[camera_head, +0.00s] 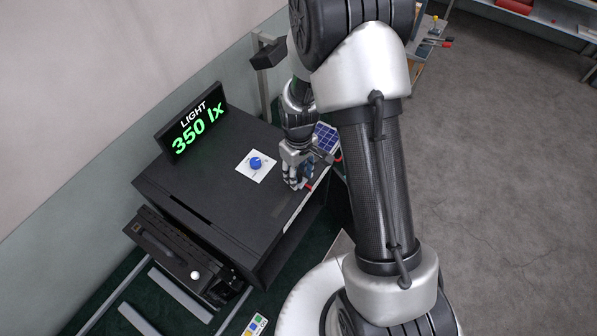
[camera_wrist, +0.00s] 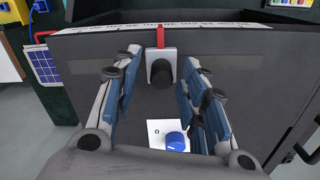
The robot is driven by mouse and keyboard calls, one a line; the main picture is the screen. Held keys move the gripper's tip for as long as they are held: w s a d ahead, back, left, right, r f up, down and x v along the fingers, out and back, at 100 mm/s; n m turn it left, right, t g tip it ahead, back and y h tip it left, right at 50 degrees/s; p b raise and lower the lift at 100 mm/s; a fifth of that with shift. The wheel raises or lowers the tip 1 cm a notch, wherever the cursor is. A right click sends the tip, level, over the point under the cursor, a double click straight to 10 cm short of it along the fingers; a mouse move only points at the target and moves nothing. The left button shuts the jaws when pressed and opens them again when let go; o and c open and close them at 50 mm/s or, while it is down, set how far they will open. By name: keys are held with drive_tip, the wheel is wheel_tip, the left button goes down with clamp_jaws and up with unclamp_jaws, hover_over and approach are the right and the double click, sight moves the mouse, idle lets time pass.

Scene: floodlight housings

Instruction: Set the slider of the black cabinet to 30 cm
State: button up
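The black cabinet (camera_head: 222,190) has a white scale strip (camera_head: 303,208) along its right edge; the strip also shows in the wrist view (camera_wrist: 200,27). The slider has a black knob (camera_wrist: 161,73) on a light grey plate and a red pointer (camera_wrist: 160,37) reaching the scale. The pointer's red tip shows in the head view (camera_head: 309,187). The scale's figures are too small to read. My gripper (camera_head: 297,182) is low over the cabinet top near that edge. It is open, with one finger on each side of the knob in the wrist view (camera_wrist: 160,75), gaps visible on both sides.
A blue rotary knob (camera_head: 256,163) on a white plate is close to my gripper. A display (camera_head: 192,122) reading "LIGHT 350 lx" stands at the cabinet's back. A blue solar panel (camera_head: 326,137) is beyond the cabinet. A black floodlight housing (camera_head: 180,250) is at lower left.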

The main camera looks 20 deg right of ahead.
sight(299, 175)
wheel_tip(299, 175, up, 12)
idle(0.5)
idle(0.4)
drive_tip(key=s+a+f+m+t+b, duration=0.1)
drive_tip(key=s+f+m+t+b, duration=0.1)
drive_tip(key=s+b, duration=0.8)
drive_tip(key=s+f+m+t+b, duration=0.2)
drive_tip(key=s+f+b, duration=0.1)
drive_tip(key=s+b, duration=0.7)
drive_tip(key=b, duration=0.4)
drive_tip(key=shift+s+a+f+m+t, duration=0.25)
drive_tip(key=shift+s+a+m+t, duration=0.05)
drive_tip(key=shift+a+m, duration=0.1)
drive_tip(key=shift+c, duration=0.7)
